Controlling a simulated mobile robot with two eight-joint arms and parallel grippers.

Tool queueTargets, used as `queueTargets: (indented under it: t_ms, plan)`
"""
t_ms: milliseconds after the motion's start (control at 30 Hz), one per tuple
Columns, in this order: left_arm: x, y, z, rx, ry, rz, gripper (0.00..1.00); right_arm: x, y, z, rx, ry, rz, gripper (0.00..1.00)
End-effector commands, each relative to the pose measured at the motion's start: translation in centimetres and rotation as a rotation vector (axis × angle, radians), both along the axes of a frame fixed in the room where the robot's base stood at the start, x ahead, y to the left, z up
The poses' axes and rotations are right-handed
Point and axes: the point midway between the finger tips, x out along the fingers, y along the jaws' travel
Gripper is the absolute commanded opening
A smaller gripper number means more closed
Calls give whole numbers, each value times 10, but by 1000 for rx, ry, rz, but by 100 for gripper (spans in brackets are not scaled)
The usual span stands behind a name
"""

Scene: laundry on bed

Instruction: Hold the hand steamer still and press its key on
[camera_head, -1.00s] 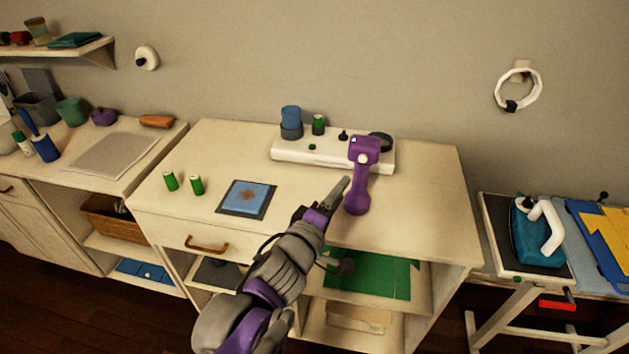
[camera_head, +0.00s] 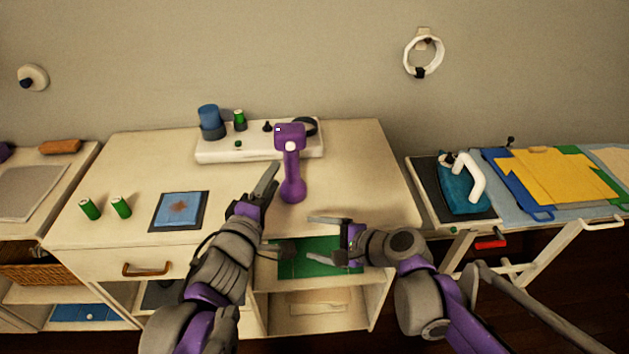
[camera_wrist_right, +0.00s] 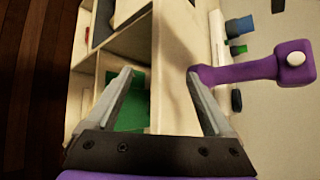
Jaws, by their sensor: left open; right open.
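The purple hand steamer (camera_head: 291,173) stands upright on the cabinet top, with a round white key (camera_head: 291,146) on its head. It lies on its side in the right wrist view (camera_wrist_right: 247,70), where the white key (camera_wrist_right: 296,58) also shows. My left gripper (camera_head: 270,178) is open just left of the steamer's handle; I cannot tell whether a finger touches it. My right gripper (camera_head: 308,244) is open and empty in front of the cabinet's front edge, lower than the steamer. In the right wrist view its fingers (camera_wrist_right: 161,76) are spread wide with nothing between them.
A white strip (camera_head: 240,154) with a blue cup (camera_head: 209,119) and a green cylinder (camera_head: 240,121) lies behind the steamer. Two green cylinders (camera_head: 106,208) and a blue stained pad (camera_head: 179,209) are at left. An ironing board with a teal iron (camera_head: 459,189) stands right. The cabinet's right top is clear.

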Motion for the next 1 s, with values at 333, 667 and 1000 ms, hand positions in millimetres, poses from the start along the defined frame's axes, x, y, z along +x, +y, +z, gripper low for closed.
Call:
queueTargets:
  t_ms: [333,667,1000]
  plan:
    - [0,0,0,0,0,0,50,111,2,35,761,262,-272,86]
    - [0,0,0,0,0,0,50,144,-2,42,996,356,-319,86]
    - [0,0,0,0,0,0,50,183,39,42,994,356,-317,86]
